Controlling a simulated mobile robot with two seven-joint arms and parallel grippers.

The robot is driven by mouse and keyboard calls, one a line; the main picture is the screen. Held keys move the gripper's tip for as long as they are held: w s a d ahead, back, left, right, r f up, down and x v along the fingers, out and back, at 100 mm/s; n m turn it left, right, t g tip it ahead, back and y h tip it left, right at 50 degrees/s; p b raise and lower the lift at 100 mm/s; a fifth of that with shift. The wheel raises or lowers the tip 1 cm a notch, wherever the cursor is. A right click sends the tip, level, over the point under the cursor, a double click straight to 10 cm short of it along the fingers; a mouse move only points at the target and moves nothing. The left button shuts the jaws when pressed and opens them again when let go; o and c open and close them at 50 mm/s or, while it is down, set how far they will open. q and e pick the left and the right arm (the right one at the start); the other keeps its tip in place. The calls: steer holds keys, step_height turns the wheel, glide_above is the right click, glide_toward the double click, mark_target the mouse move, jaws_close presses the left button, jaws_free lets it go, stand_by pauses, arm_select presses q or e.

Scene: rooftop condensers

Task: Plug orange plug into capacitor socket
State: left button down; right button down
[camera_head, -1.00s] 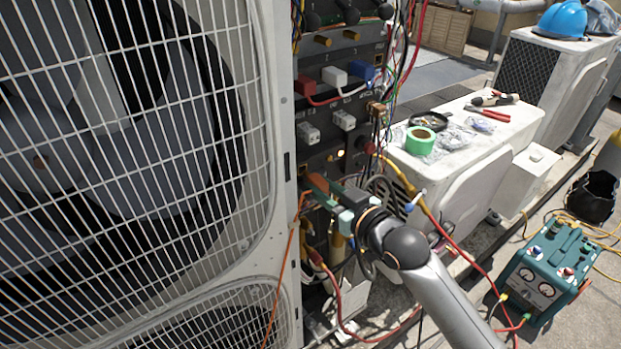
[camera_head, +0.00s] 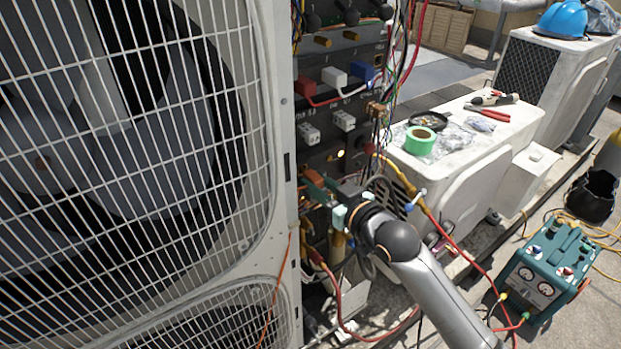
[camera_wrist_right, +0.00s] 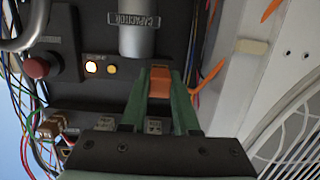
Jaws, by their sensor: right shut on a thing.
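My right gripper (camera_head: 314,184) is at the open electrical panel beside the large fan unit. In the right wrist view its green fingers (camera_wrist_right: 160,90) are shut on the orange plug (camera_wrist_right: 160,82). The plug lies just below the grey capacitor cylinder (camera_wrist_right: 137,38), which carries a "CAPACITOR" label. An orange cable (camera_wrist_right: 209,76) shows to the right of the fingers. The capacitor socket cannot be made out, so I cannot tell whether the plug touches it. In the head view the plug is mostly hidden by the gripper. My left gripper is not in view.
The fan unit (camera_head: 262,130) borders the panel on the left. Loose wires (camera_head: 392,80) hang at its right. A red button (camera_wrist_right: 37,67) and lit lamps (camera_wrist_right: 92,67) sit on the panel. A white unit with green tape (camera_head: 420,140) and a teal gauge box (camera_head: 545,275) stand to the right.

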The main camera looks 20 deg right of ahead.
steer(key=shift+w, duration=0.2)
stand_by(0.4)
steer(key=shift+w+a, duration=0.25)
steer(key=shift+w, duration=0.3)
stand_by(0.4)
steer(key=c, duration=0.6)
jaws_free()
steer(key=shift+s+d, duration=0.1)
steer(key=shift+s, duration=0.2)
steer(key=v, duration=1.2)
steer(key=s+f+g+h+p, duration=0.1)
steer(key=s+f+g+p, duration=0.1)
steer(key=s+f, duration=0.3)
steer(key=s+a+f+m+g+h+p, duration=0.1)
steer(key=s+f+g+p, duration=0.1)
steer(key=s+f, duration=0.4)
steer(key=s+a+f+m+g+h+p, duration=0.1)
steer(key=s+f, duration=0.5)
steer(key=f, duration=0.7)
steer(key=shift+s+g+p, duration=0.15)
steer(key=shift+g+p, duration=0.35)
steer(key=shift+p, duration=0.85)
